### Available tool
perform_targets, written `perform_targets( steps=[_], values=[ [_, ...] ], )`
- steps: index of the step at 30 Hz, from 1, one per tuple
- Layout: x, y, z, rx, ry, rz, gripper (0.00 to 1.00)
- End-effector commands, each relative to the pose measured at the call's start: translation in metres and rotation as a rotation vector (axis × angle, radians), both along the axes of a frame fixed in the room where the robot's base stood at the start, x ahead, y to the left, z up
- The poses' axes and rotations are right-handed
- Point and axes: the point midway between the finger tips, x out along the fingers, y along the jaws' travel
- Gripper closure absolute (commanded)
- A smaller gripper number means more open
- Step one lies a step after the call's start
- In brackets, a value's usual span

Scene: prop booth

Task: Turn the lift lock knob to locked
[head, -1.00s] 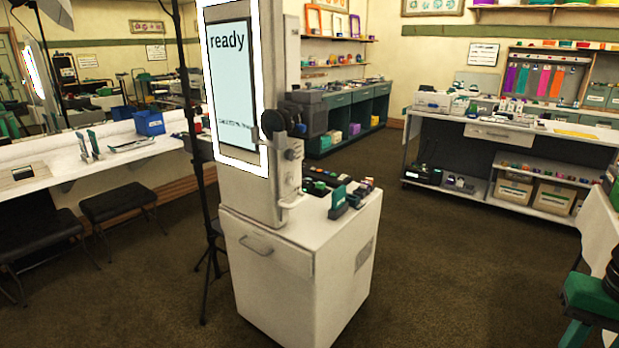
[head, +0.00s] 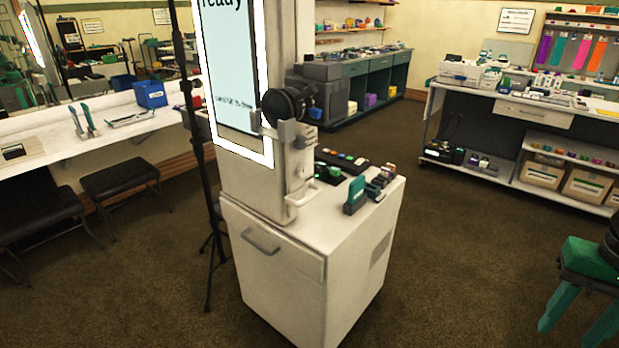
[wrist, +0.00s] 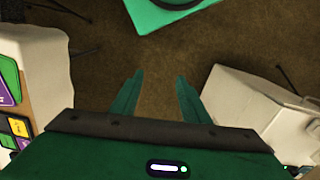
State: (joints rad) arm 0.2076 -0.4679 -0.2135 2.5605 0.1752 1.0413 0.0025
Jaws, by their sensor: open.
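The white booth column (head: 272,180) with its lit screen (head: 228,75) stands on a white cabinet in the head view. A grey bracket on the column's side holds a black camera (head: 285,104). A small pale round part, apparently the lift lock knob (head: 302,142), shows on the side plate below the camera. It is too small to read its setting. A pale hook-like handle (head: 300,198) sits lower down. My gripper (wrist: 160,75) shows only in the wrist view. Its green fingers are apart and empty, over brown carpet, away from the knob.
The white cabinet (head: 285,295) carries a dark button panel and small gadgets on its top. A black light stand (head: 195,150) is at its left. A green stool (head: 590,268) stands at right. Carpet between is clear. White furniture flanks my gripper in the wrist view.

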Motion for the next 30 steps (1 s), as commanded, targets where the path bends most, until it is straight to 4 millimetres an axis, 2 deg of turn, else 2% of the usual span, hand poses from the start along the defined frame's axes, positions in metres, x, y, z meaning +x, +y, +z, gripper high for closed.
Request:
perform_targets(
  steps=[1,2,5,8,11,15,17,21,26,30],
  values=[
    [-0.008,0.001,0.004,-0.001,-0.015,0.011,0.58],
    [-0.006,0.001,0.004,-0.002,-0.019,0.023,0.58],
    [0.014,0.005,-0.002,-0.008,-0.04,0.112,0.58],
    [0.051,0.016,-0.012,-0.007,-0.081,0.273,0.58],
    [0.096,0.036,-0.027,0.009,-0.151,0.478,0.58],
    [0.157,0.08,-0.05,0.061,-0.276,0.755,0.58],
    [0.18,0.103,-0.058,0.091,-0.338,0.862,0.58],
    [0.226,0.162,-0.073,0.174,-0.514,1.07,0.58],
    [0.268,0.233,-0.077,0.275,-0.754,1.229,0.58],
    [0.297,0.288,-0.067,0.354,-0.993,1.284,0.58]
  ],
)
